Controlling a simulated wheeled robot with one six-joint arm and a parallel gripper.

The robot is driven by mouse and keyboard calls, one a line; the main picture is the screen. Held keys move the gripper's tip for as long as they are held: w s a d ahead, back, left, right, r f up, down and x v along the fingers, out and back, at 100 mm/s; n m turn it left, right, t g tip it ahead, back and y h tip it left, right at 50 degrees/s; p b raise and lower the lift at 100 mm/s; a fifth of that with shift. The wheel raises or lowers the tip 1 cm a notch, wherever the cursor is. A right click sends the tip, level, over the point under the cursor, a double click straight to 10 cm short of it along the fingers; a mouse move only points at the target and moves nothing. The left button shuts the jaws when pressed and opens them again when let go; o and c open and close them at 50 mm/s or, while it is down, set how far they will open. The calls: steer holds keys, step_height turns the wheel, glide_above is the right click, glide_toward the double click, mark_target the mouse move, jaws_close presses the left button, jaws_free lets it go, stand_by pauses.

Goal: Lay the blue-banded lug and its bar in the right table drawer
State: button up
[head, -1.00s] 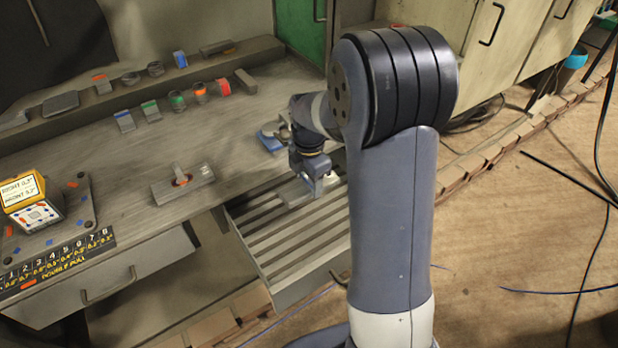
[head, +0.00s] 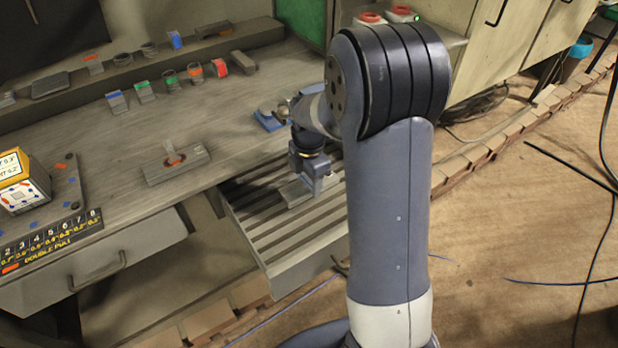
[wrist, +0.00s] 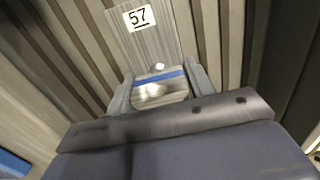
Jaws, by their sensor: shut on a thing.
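My gripper (head: 318,188) is down at the open right table drawer (head: 262,238), over its slatted floor. In the wrist view my gripper (wrist: 160,84) is shut on the blue-banded lug (wrist: 158,76), with a finger on either side. A pale bar (wrist: 143,42) marked 57 extends from the lug, low over the dark and light slats. In the head view the bar (head: 296,194) appears at the drawer's far part, partly hidden by my gripper. I cannot tell whether the bar touches the slats.
Another bar (head: 158,173) with a red-ringed lug lies on the table. Several small banded pieces (head: 170,80) stand along the back. A blue piece (head: 267,121) lies near my wrist. The left drawer (head: 120,272) is shut. A yellow-topped box (head: 15,170) stands at the left.

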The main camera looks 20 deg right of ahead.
steer(key=shift+f+b, duration=1.25)
steer(key=shift+f, duration=0.85)
steer(key=o, duration=1.4)
step_height(320, 180, up, 11)
steer(key=shift+f+p, duration=0.15)
steer(key=shift+p, duration=0.4)
